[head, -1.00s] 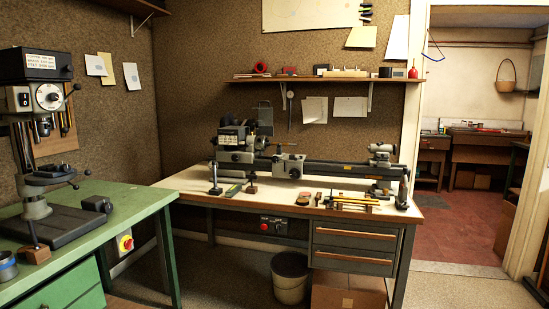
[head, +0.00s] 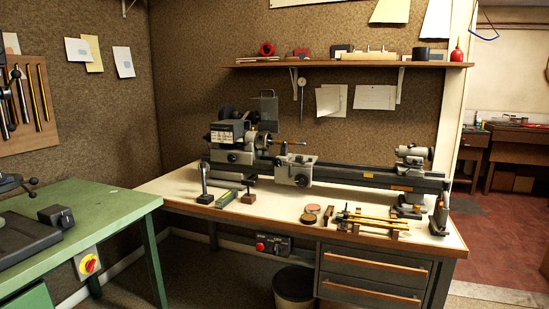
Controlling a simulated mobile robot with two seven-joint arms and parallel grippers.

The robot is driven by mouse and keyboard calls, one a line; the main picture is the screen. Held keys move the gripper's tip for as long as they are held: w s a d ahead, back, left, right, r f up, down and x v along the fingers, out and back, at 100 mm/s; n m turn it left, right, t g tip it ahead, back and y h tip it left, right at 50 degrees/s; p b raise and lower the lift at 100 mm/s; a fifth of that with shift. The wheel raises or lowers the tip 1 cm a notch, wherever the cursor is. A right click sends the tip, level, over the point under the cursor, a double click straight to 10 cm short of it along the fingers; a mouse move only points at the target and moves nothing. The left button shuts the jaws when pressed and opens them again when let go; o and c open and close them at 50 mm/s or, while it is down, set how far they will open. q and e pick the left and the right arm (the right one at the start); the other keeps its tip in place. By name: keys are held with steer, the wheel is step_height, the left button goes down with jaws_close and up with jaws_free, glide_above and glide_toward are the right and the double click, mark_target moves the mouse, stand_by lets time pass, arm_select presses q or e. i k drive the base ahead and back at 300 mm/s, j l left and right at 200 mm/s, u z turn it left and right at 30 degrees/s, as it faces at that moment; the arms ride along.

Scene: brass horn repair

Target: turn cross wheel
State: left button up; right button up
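A small grey lathe (head: 330,174) stands on the workbench in the middle of the head view. Its carriage (head: 293,165) sits left of the middle of the bed. A small round wheel (head: 301,180) shows low on the carriage's front; it looks like the cross wheel, but it is too small to make out its handle. The headstock (head: 228,140) is at the left and the tailstock (head: 413,154) at the right end. Neither of my grippers is in view.
The wooden-topped bench (head: 270,207) carries loose tools along its front and a rack with brass rods (head: 370,222). A green table (head: 80,220) stands at the left. A dark bin (head: 293,287) is under the bench. A shelf (head: 350,65) hangs above.

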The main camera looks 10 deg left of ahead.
mark_target(277, 162)
steer(key=i+l+u, duration=0.15)
steer(key=i, duration=0.4)
steer(key=i+l+u, duration=0.1)
steer(key=i+l, duration=0.3)
steer(key=i, duration=0.15)
